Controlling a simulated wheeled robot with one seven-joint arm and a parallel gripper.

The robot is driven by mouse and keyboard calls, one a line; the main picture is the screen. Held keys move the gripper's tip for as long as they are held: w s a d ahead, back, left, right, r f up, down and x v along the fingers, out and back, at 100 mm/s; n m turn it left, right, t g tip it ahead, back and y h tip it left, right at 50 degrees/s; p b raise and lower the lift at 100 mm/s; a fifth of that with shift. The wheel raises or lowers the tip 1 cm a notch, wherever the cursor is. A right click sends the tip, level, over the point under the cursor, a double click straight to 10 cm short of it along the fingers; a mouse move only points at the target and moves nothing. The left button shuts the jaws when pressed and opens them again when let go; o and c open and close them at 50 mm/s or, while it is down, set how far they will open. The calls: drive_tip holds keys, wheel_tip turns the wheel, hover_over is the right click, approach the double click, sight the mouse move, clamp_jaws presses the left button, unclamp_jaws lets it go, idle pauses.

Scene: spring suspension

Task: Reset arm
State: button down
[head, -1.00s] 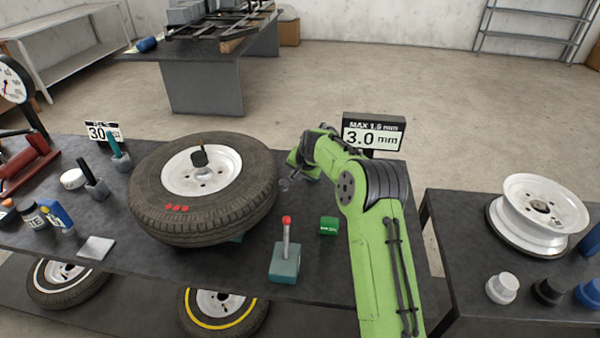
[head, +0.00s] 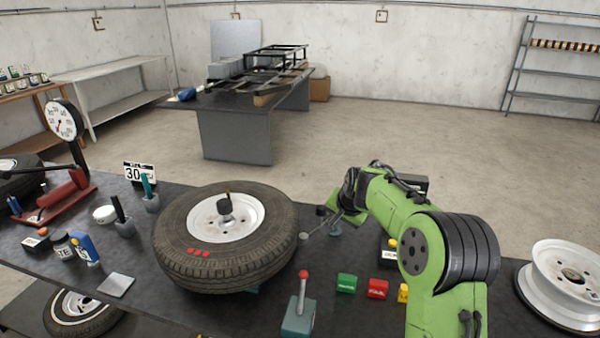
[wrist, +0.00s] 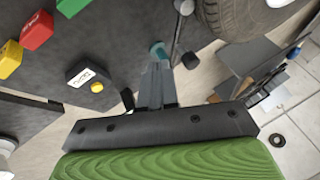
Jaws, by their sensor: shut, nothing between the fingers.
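My green arm reaches over the dark workbench (head: 220,318) in the head view. My gripper (head: 325,226) is at the far end of it, right of the tire, small and partly hidden by its own wrist. In the wrist view my gripper (wrist: 157,68) shows its fingers together, with nothing between them. The tire with a white rim (head: 180,270) lies flat on the bench, with red marks on its sidewall. It also shows at the top of the wrist view (wrist: 230,25).
A lever with a red knob (head: 299,318) stands in front of the tire. Green (head: 347,283) and red (head: 377,288) blocks sit right of it. A white wheel rim (head: 565,275) is at far right. A dial gauge (head: 62,120) stands at left. Open floor lies behind the bench.

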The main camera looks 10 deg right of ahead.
drive_tip(key=s+a+r+n, duration=0.1)
drive_tip(key=s+r, duration=0.2)
drive_tip(key=s, duration=0.3)
drive_tip(key=s+a+r+n+h, duration=0.1)
drive_tip(key=s+a+r+n, duration=0.1)
drive_tip(key=s+r, duration=0.3)
drive_tip(key=s+a+r+n, duration=0.1)
drive_tip(key=s+r, duration=0.1)
drive_tip(key=s, duration=0.6)
drive_tip(key=s+f+n, duration=0.1)
drive_tip(key=s+f, duration=0.1)
drive_tip(key=s, duration=0.8)
drive_tip(key=s+f+n, duration=0.2)
drive_tip(key=s, duration=0.9)
drive_tip(key=shift+a+n+g, duration=0.3)
drive_tip(key=shift+g, duration=0.1)
